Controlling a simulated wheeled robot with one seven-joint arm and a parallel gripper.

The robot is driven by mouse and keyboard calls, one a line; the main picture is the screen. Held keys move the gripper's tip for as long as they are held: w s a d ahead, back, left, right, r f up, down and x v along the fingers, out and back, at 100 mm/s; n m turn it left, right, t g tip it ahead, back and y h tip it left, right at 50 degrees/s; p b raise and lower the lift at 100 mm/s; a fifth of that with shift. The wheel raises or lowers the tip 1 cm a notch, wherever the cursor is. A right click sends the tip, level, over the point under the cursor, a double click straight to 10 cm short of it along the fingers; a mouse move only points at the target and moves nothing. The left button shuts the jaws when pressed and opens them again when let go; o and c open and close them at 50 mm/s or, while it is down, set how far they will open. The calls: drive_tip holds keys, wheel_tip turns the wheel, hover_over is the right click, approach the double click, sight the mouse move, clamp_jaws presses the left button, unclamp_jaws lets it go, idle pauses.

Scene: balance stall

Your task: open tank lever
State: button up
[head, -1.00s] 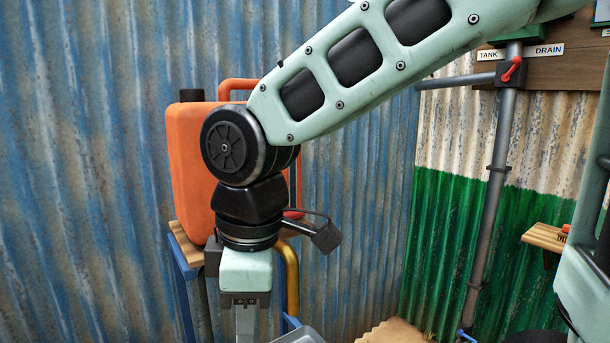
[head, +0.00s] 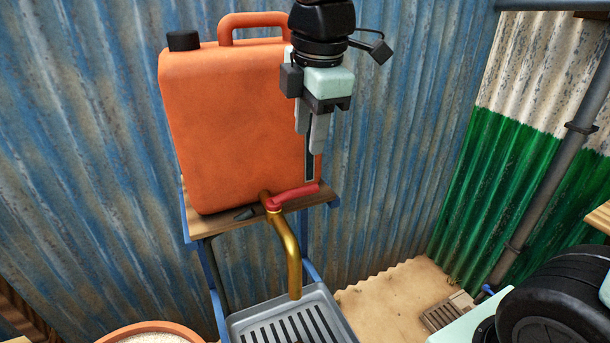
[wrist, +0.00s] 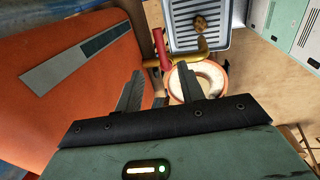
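The orange tank (head: 230,120), with a black cap, stands upright on a wooden shelf. A brass tap (head: 288,250) curves down in front of it, with a red lever (head: 293,196) on top, lying roughly level and pointing right. The lever also shows in the wrist view (wrist: 160,47), beyond the fingertips. My gripper (head: 310,175) points down in front of the tank's right side, its tips close above the lever's free end. In the wrist view its fingers (wrist: 155,85) are apart with nothing between them. Whether a finger touches the lever I cannot tell.
A grey slatted drain tray (head: 240,330) lies below the tap. A terracotta bowl of white grains (head: 108,340) stands at the bottom left. Corrugated walls (head: 410,120) close the back and right. A grey pipe (head: 555,170) runs down the right wall.

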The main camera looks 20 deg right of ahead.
sight(303, 188)
drive_tip(key=f, duration=0.3)
drive_tip(key=w+f, duration=0.1)
drive_tip(key=f, duration=0.3)
drive_tip(key=w+f+p, duration=0.1)
drive_tip(key=f, duration=0.3)
drive_tip(key=shift+w+f, duration=0.15)
drive_tip(key=shift+f, duration=0.05)
clamp_jaws()
